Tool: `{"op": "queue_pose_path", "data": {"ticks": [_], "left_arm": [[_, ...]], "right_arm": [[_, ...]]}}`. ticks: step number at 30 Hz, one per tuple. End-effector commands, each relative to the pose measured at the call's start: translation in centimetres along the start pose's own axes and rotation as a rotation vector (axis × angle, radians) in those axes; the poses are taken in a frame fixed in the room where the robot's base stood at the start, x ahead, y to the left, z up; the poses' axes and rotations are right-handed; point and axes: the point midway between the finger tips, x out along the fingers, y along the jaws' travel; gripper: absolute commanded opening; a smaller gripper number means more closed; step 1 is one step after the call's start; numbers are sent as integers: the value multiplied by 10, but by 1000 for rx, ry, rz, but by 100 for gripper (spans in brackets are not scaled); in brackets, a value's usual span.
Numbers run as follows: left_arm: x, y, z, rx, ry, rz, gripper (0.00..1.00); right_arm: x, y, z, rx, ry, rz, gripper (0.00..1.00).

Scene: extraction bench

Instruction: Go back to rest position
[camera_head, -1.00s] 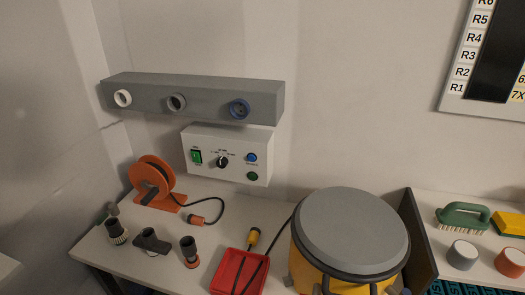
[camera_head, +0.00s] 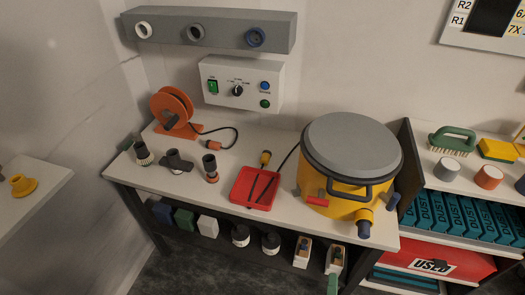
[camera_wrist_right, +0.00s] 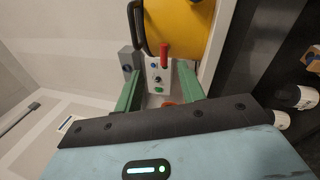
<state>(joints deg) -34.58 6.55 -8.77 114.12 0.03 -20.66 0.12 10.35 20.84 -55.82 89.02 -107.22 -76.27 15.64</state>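My right gripper shows in the right wrist view (camera_wrist_right: 157,80) with its two green fingers spread apart. Nothing is held between them; the control box and a red handle show in the gap, farther off. In the head view only a small green part of my right gripper (camera_head: 333,284) shows at the bottom edge, in front of the bench's lower shelf. My left gripper is in neither view.
The bench (camera_head: 135,178) carries an orange cable reel (camera_head: 172,108), a red tray (camera_head: 243,190) and a yellow drum (camera_head: 340,188) with a grey lid (camera_head: 352,142). Its lower shelf holds bottles and small boxes. A shelf unit with teal boxes (camera_head: 455,212) stands right. Dark floor (camera_head: 215,270) shows in front.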

Motion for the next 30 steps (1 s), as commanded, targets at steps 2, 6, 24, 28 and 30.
{"op": "queue_pose_path", "data": {"ticks": [2, 6, 24, 28, 30], "left_arm": [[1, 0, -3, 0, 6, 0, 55], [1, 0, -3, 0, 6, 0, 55], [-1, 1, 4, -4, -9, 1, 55], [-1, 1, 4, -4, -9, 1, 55], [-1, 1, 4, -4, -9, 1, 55]], "right_arm": [[2, -9, 18, -48, 18, 14, 40], [6, -22, 47, -124, 46, 38, 40], [-31, -119, 126, -91, 20, -504, 40], [-65, -147, 140, 21, 2, -738, 40], [-86, -158, 146, 103, -9, -861, 40]]}}
